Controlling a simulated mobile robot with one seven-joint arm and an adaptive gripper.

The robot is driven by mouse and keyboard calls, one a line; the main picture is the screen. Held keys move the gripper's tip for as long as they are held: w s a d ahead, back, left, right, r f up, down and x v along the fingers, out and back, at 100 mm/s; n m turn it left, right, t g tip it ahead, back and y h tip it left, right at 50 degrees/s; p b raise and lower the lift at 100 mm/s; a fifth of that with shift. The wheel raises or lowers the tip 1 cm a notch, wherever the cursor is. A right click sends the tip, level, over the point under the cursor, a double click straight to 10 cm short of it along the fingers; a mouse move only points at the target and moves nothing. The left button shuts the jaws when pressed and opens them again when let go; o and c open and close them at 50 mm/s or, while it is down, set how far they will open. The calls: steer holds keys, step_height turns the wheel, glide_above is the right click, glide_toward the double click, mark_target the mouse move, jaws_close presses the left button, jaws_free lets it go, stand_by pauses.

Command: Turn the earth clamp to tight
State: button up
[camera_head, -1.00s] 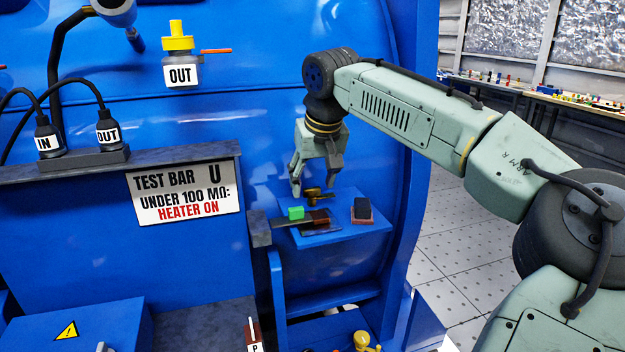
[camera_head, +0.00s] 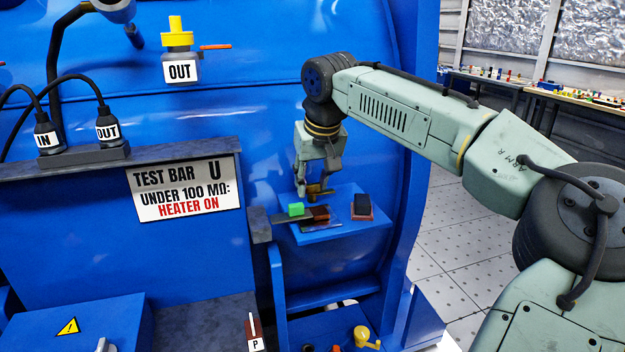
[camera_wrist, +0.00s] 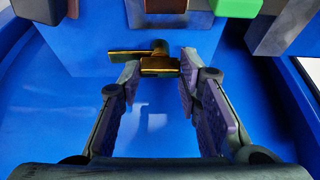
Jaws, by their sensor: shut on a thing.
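The earth clamp shows as a small brass fitting (camera_head: 320,191) at the back of a blue shelf. In the wrist view its brass bar and round stem (camera_wrist: 158,66) stand against the blue surface. My gripper (camera_head: 308,188) reaches down at the clamp from above. In the wrist view the two fingers of my gripper (camera_wrist: 160,75) stand on either side of the brass bar, shut on it. The fingers partly hide the clamp in the head view. I see no marking for tight or loose.
The blue shelf (camera_head: 345,230) holds a green block (camera_head: 296,209), a dark brown block (camera_head: 319,213) and a dark block on a reddish base (camera_head: 362,206), all close to my gripper. A sign (camera_head: 185,188) is on the left. A grey block (camera_head: 260,225) is at the shelf's left.

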steer(key=shift+c, duration=1.2)
steer(key=shift+m, duration=0.3)
steer(key=m, duration=0.1)
steer(key=m+h, duration=0.1)
steer(key=shift+a+f+m, duration=0.1)
steer(key=shift+a+m, duration=0.1)
steer(key=shift+m, duration=0.1)
steer(key=m+h, duration=0.1)
steer(key=m, duration=0.1)
steer(key=m+h, duration=0.1)
steer(key=m, duration=0.2)
steer(key=shift+r, duration=0.2)
steer(key=m, duration=0.2)
steer(key=m+h+p, duration=0.1)
steer(key=m, duration=0.1)
steer(key=shift+a+g+h, duration=0.1)
steer(key=shift+g+h, duration=0.2)
steer(key=shift+g, duration=0.1)
steer(key=m+g, duration=0.1)
steer(key=m, duration=0.1)
steer(key=m+g+h, duration=0.1)
steer(key=m, duration=0.2)
steer(key=shift+w+a+m, duration=0.1)
steer(key=shift+w+m, duration=0.05)
steer(key=shift+m, duration=0.15)
